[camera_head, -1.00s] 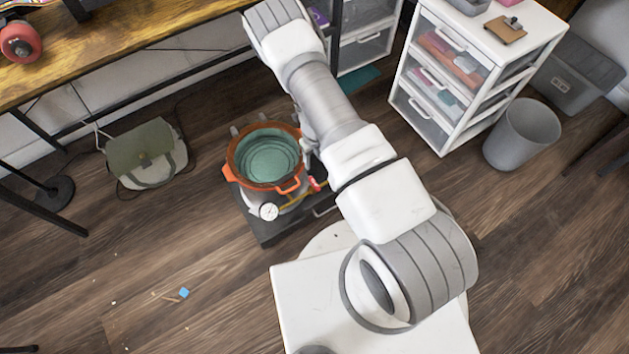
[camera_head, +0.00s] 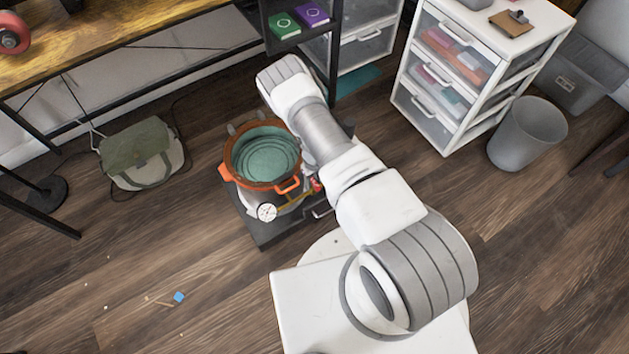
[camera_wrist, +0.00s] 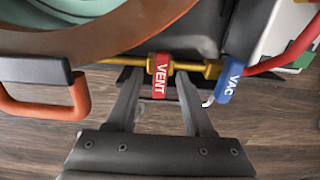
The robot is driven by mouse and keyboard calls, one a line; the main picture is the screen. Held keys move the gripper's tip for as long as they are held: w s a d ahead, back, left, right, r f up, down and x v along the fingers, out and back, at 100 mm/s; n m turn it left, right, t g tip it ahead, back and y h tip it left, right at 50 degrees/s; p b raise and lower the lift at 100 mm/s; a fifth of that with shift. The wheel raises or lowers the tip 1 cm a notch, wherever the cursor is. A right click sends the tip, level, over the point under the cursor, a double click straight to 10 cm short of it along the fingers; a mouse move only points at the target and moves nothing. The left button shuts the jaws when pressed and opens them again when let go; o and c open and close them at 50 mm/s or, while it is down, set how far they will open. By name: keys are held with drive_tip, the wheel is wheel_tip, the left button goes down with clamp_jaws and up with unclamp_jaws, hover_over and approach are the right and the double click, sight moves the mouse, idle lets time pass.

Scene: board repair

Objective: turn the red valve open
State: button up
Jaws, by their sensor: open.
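The red valve handle, marked VENT (camera_wrist: 160,76), sits on a brass pipe (camera_wrist: 196,67) in the wrist view. It points towards my gripper. My gripper (camera_wrist: 158,84) is open, with one finger on each side of the red handle. I cannot tell whether either finger touches it. In the head view the red handle (camera_head: 316,185) is a small spot beside the pot, and my arm hides my gripper.
A blue handle marked VAC (camera_wrist: 230,80) is just right of my right finger. The orange-rimmed pot (camera_head: 230,160), with an orange side handle (camera_wrist: 44,102), is close on the left. A red hose (camera_wrist: 285,58) runs off right. A pressure gauge (camera_head: 267,212) is at the pot's front.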

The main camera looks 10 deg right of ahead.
clamp_jaws()
idle(0.5)
drive_tip(key=n+b, duration=0.3)
drive_tip(key=n, duration=0.1)
drive_tip(key=shift+f, duration=0.1)
drive_tip(key=n+b, duration=0.1)
drive_tip(key=n, duration=0.4)
drive_tip(key=shift+b, duration=0.4)
drive_tip(key=n+b, duration=0.1)
drive_tip(key=n, duration=0.3)
drive_tip(key=shift+n, duration=2.5)
